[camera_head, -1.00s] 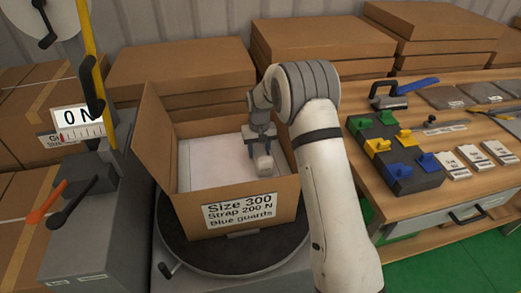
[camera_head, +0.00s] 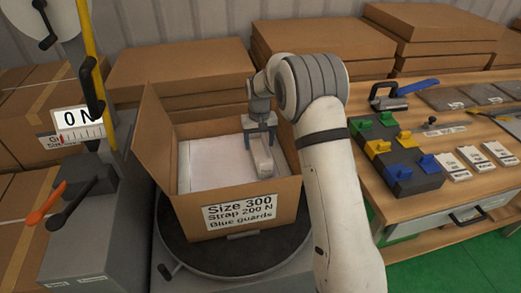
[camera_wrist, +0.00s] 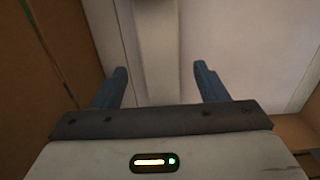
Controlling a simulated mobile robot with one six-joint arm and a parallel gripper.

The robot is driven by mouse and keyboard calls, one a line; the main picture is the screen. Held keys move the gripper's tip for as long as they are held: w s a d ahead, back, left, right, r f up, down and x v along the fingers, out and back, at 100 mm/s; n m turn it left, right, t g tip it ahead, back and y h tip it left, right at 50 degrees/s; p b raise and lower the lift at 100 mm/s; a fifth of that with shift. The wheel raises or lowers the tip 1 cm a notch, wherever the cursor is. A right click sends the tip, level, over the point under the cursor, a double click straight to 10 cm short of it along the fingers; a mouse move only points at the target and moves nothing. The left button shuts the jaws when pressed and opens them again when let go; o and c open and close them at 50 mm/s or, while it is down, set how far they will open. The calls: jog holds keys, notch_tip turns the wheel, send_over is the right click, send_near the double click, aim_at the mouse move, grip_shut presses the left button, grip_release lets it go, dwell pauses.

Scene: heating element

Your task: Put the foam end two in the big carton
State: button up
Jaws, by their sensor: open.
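The big carton (camera_head: 251,213) stands open on a round turntable, its label reading Size 300, Strap 200 N, Blue guards. A pale foam end (camera_head: 264,163) is inside it, toward the right side, beside a flat white item (camera_head: 212,163). My gripper (camera_head: 261,143) is inside the carton's opening, pointing down, with its fingers open over the foam end. In the wrist view the pale foam strip (camera_wrist: 158,45) runs between the spread fingers (camera_wrist: 160,82), with gaps on both sides. The foam's lower edge is hidden in the head view, so I cannot tell exactly what it rests on.
The turntable (camera_head: 180,250) is under the carton. A strapping machine (camera_head: 75,225) with a gauge reading 0 N stands at left. A wooden bench (camera_head: 370,180) at right holds coloured guards (camera_head: 378,147), white labelled blocks and a blue-handled tool (camera_head: 415,87). Flat cartons are stacked behind.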

aim_at(259, 152)
jog(key=s+d+r, duration=0.2)
jog(key=s+r, duration=0.2)
jog(key=r, duration=0.3)
jog(key=s+d+r, duration=0.3)
jog(key=r, duration=0.4)
jog(key=s+d, duration=0.3)
jog(key=s, duration=0.6)
jog(key=s+d+r+m+t, duration=0.1)
jog(key=s+d, duration=0.2)
jog(key=s, duration=0.7)
jog(key=s+d+r+m+t, duration=0.1)
jog(key=s+d, duration=0.2)
jog(key=s, duration=0.7)
jog(key=shift+s, duration=0.15)
